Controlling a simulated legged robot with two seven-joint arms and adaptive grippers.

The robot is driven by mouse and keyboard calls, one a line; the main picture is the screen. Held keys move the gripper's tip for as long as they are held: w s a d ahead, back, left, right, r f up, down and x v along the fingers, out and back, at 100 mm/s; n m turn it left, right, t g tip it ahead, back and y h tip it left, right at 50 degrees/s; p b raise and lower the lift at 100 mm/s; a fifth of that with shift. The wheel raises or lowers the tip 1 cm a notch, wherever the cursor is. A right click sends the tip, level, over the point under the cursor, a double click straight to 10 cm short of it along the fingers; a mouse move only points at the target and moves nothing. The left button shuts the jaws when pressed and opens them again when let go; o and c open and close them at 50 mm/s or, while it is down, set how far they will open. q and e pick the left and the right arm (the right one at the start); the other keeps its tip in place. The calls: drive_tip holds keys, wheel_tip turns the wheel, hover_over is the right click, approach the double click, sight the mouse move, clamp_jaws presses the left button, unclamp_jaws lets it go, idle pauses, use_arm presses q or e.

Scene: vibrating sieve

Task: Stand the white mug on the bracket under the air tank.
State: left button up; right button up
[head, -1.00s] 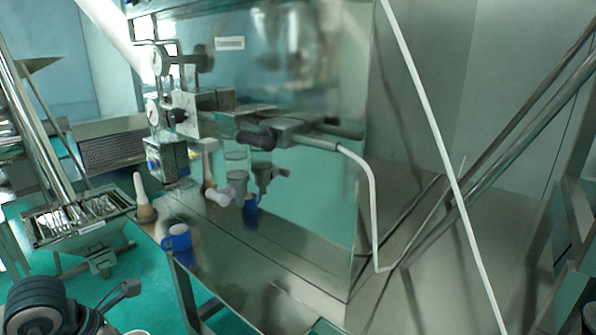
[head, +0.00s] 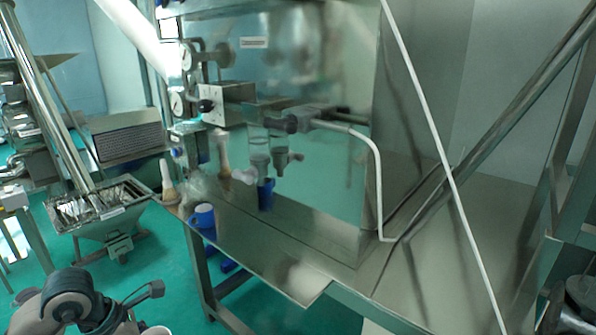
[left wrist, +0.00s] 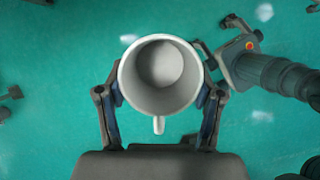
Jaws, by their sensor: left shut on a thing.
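The white mug (left wrist: 160,105) fills the middle of the left wrist view. Its open rim faces the camera and its handle points down in the picture. My left gripper (left wrist: 162,92) is shut on it, one finger at each side. In the head view my left arm is at the bottom left, and only a sliver of the mug's rim (head: 157,330) shows at the lower edge. My right gripper (left wrist: 212,34) appears at the upper right of the left wrist view, empty, its fingers apart. I cannot clearly make out the air tank or its bracket.
A steel ledge (head: 290,262) runs in front of the shiny machine panel (head: 320,205). A white pipe (head: 432,130) slants down across the right side. Green floor lies below.

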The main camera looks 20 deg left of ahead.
use_arm(q)
drive_tip(key=w+d+f+m+g+y+p, duration=0.1)
drive_tip(key=w+d+f+m+g+p, duration=0.2)
drive_tip(key=d+m, duration=0.5)
drive_tip(key=w+d+f+m+g+p, duration=0.25)
drive_tip(key=d+m+p, duration=0.2)
drive_tip(key=m, duration=0.65)
drive_tip(key=w+d+f+m+g+y+p, duration=0.1)
drive_tip(key=w+d+f+m+g+p, duration=0.2)
drive_tip(key=d+m, duration=0.55)
drive_tip(key=shift+m+t+y, duration=0.25)
drive_tip(key=shift+m+y, duration=0.05)
drive_tip(key=shift+m, duration=0.45)
drive_tip(key=f, duration=0.3)
drive_tip(key=a+f, duration=0.1)
drive_tip(key=f, duration=0.1)
drive_tip(key=shift+w+f, duration=0.1)
drive_tip(key=shift+f, duration=0.1)
use_arm(e)
drive_tip(key=s+d+f+g+h, duration=0.1)
drive_tip(key=s+f+g, duration=0.3)
drive_tip(key=s+f, duration=0.4)
drive_tip(key=s+d+f+g+h, duration=0.1)
drive_tip(key=s+d+f+g, duration=0.2)
drive_tip(key=s+f, duration=0.5)
wheel_tip(320, 180, down, 5)
drive_tip(key=shift+s+d+r+g, duration=0.1)
drive_tip(key=shift+s+d+g, duration=0.3)
drive_tip(key=shift+g, duration=0.4)
